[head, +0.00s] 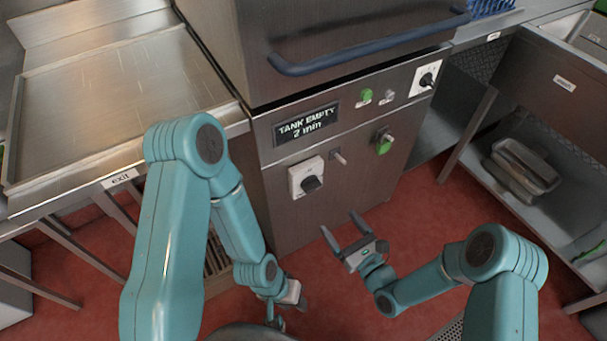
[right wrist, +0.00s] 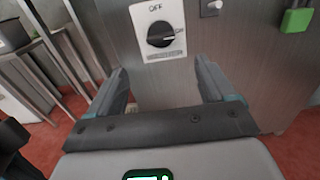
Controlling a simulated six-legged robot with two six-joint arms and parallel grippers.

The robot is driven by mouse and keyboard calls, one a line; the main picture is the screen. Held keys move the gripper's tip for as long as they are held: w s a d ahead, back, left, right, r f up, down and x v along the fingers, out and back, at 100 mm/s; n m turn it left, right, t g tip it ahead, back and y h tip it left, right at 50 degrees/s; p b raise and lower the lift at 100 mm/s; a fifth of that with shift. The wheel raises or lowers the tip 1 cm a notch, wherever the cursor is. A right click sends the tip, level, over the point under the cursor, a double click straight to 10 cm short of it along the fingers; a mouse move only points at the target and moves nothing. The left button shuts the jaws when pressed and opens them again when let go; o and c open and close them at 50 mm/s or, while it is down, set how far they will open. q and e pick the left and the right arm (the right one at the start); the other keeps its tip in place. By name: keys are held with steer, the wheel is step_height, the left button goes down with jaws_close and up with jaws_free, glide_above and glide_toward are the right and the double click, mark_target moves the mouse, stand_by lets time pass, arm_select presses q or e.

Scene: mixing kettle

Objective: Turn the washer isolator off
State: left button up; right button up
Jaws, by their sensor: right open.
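A black rotary knob (head: 312,184) on a white plate (head: 297,175) sits on the lower front panel of the steel machine. In the right wrist view the knob (right wrist: 160,34) has OFF printed above it and a label at its right. Its pale mark points right, away from OFF. The lettering below the knob is too small to read. My right gripper (head: 340,222) is open and empty, below and right of the knob and apart from it. In the right wrist view its two fingers (right wrist: 163,82) stand below the plate. My left gripper (head: 291,295) is low near the floor, its jaws unclear.
A second black knob (head: 426,79) on a white plate sits higher right. A blue handle (head: 370,45) juts out above. Steel tables stand both sides.

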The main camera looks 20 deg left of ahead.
mark_target(315, 190)
steer(key=b+x, duration=0.2)
steer(key=x, duration=0.9)
steer(key=shift+w+a+f+b, duration=0.1)
steer(key=shift+w+a+b, duration=0.15)
steer(key=shift+b, duration=0.05)
steer(key=shift+w+a+b, duration=0.3)
steer(key=shift+a+b, duration=0.1)
